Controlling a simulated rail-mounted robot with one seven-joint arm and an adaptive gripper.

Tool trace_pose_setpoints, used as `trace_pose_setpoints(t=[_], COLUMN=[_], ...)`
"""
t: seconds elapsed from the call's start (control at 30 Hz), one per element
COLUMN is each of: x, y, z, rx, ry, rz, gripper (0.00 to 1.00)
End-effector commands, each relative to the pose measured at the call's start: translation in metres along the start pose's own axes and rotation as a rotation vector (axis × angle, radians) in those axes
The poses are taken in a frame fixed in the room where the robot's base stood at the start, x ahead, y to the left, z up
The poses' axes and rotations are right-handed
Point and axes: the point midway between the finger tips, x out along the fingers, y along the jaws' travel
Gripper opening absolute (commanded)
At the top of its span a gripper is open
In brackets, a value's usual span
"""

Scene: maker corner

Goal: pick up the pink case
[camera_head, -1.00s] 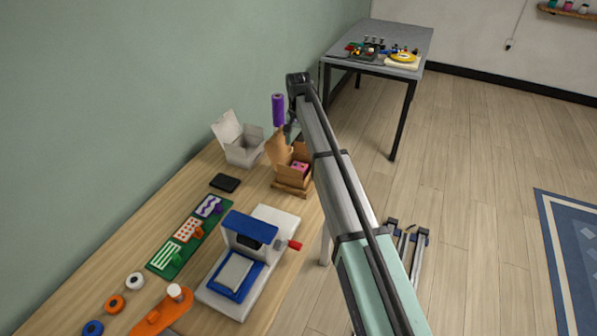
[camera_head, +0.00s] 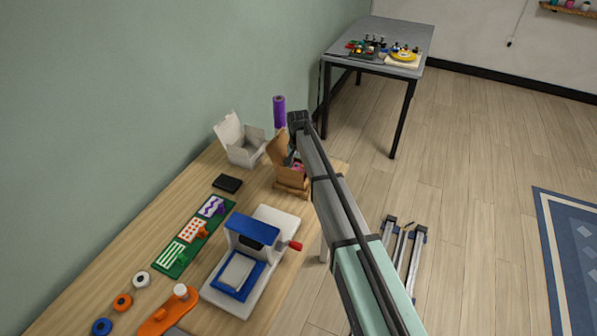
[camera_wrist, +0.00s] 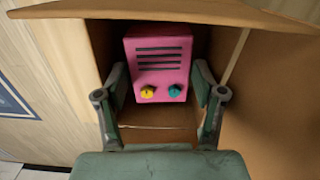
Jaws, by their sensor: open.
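The pink case (camera_wrist: 158,62) sits inside an open cardboard box. It has dark slots on its face and a yellow and a teal knob below them. In the wrist view my gripper (camera_wrist: 160,85) is open, with one finger at each side of the case's lower part; I cannot tell whether they touch it. In the head view the cardboard box (camera_head: 291,177) stands at the table's far right edge, and only a sliver of pink shows in it. My arm hides most of the gripper there.
A white open box (camera_head: 241,146) stands left of the cardboard box, with a purple roll (camera_head: 279,112) behind. A black wallet-like item (camera_head: 227,184) and a blue-and-white press (camera_head: 250,258) are nearer on the table. The cardboard walls and flaps closely surround my gripper.

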Motion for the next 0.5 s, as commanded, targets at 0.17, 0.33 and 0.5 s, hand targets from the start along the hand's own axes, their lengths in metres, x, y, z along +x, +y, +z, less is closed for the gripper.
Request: trace_pose_setpoints(t=[0.17, 0.33, 0.5], x=[0.0122, 0.0128, 0.0127], y=[0.0001, 0.0, 0.0001], z=[-0.0004, -0.0004, -0.0004], rx=[0.0, 0.0, 0.0], ry=[0.0, 0.0, 0.0], rz=[0.0, 0.0, 0.0], gripper=[0.69, 0.69, 0.24])
